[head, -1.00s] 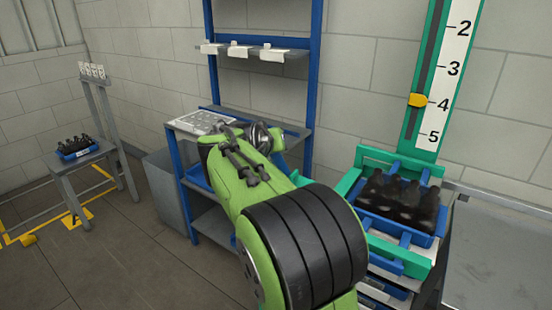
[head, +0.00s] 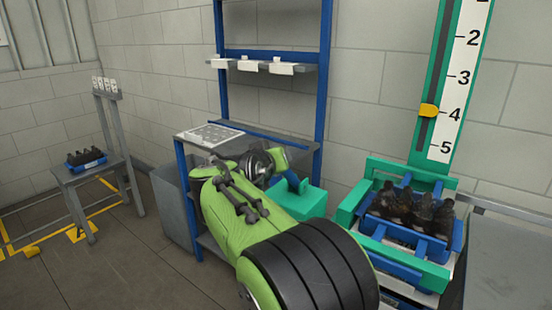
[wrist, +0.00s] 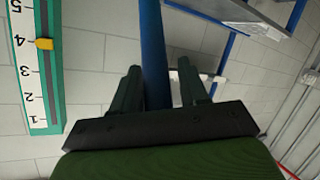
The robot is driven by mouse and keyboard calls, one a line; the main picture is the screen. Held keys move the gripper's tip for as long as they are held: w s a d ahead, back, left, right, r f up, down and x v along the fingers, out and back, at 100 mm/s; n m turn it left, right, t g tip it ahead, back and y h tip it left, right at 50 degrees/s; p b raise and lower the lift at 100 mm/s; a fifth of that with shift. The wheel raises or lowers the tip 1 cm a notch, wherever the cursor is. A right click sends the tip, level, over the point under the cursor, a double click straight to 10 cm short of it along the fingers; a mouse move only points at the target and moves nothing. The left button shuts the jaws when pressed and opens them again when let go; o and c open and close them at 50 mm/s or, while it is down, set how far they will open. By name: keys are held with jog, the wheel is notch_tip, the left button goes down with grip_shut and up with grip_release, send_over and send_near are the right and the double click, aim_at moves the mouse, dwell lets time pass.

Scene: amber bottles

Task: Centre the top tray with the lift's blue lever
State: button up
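The top tray (head: 382,242) is blue, holds several dark amber bottles (head: 412,208), and sits inside the lift's green frame (head: 362,190) at the right of the head view. Blue bars lie against the tray; I cannot tell whether it is centred. A teal block with a dark blue upright piece (head: 291,184) stands left of the frame, partly behind my arm; this piece may be the blue lever. My gripper (wrist: 161,70) shows in the wrist view with two dark green fingers apart and nothing held.
The lift's scale (head: 460,80) has a yellow pointer (head: 429,110) near 4. A blue-framed rack (head: 325,90) with a grey shelf stands behind my arm. A small stand (head: 90,178) with another blue bottle tray is at far left. Floor at lower left is mostly clear.

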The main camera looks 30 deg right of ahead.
jog(key=shift+o, duration=0.6)
jog(key=shift+r, duration=0.1)
jog(key=p+v, duration=0.3)
jog(key=v, duration=1.2)
jog(key=shift+s+a, duration=0.25)
jog(key=shift+a, duration=0.05)
jog(key=s+a+f+n+g+y+p, duration=0.1)
jog(key=s+a+f+n+y+p, duration=0.1)
jog(key=s, duration=0.4)
jog(key=s+a+f+n+g+y+p, duration=0.1)
jog(key=s+a+f+y+p, duration=0.1)
jog(key=s+a+y+p, duration=0.2)
jog(key=s+a+f+n+g+y+p, duration=0.1)
jog(key=s+a+f+n+y+p, duration=0.1)
jog(key=s, duration=0.7)
jog(key=a+y+p, duration=0.1)
jog(key=y+p, duration=0.1)
jog(key=y, duration=0.1)
jog(key=shift+s+n+p, duration=0.2)
jog(key=shift+n+p, duration=0.1)
